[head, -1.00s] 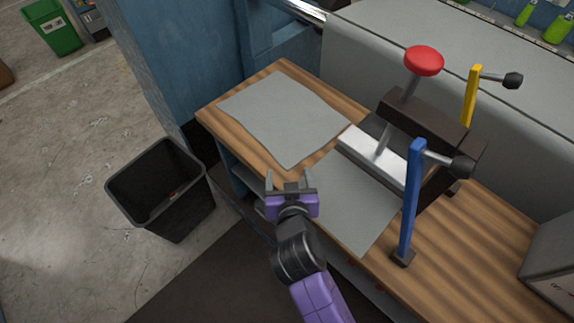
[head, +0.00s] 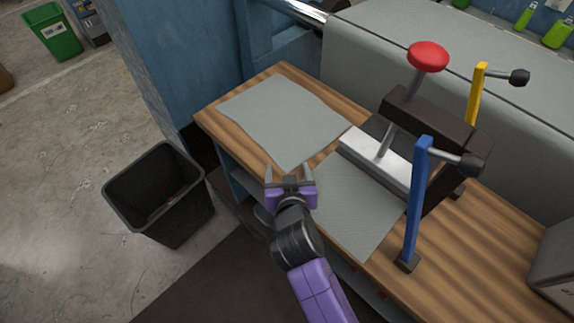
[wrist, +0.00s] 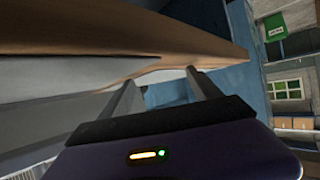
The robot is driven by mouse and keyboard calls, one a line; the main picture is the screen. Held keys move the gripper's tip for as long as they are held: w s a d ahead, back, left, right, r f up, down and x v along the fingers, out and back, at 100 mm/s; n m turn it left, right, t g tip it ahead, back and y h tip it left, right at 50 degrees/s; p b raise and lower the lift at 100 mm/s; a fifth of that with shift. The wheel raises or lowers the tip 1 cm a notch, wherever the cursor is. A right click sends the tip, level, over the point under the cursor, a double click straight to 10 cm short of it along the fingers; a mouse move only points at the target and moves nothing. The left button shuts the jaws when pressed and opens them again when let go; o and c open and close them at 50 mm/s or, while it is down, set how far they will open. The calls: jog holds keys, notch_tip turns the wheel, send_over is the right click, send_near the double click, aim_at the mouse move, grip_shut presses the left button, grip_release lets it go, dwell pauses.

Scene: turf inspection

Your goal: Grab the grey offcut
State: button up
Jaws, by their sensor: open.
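The grey offcut (head: 283,118), a flat sheet with a wavy edge, lies at the far left end of the wooden bench. A second grey sheet (head: 357,208) lies nearer, reaching under the cutting press (head: 432,115); bare wood shows between the two. My gripper (head: 289,170) is open and empty at the bench's front edge, near the offcut's nearest corner in the head view. In the wrist view the open fingers (wrist: 161,76) point along the bench edge. A grey sheet surface (wrist: 60,74) shows at left there; I cannot tell which sheet.
The press has a red knob (head: 428,56), a blue post (head: 414,205) and a yellow post (head: 477,95). A black bin (head: 190,215) stands on the floor left of the bench (head: 470,260). A blue wall (head: 190,60) rises behind the bench's left end.

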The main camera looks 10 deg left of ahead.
jog(key=shift+f, duration=0.1)
grip_shut()
dwell(0.4)
notch_tip(320, 180, up, 12)
jog(key=p, duration=0.9)
jog(key=shift+p, duration=0.4)
jog(key=shift+w, duration=0.1)
notch_tip(320, 180, up, 36)
jog(key=shift+p, duration=0.3)
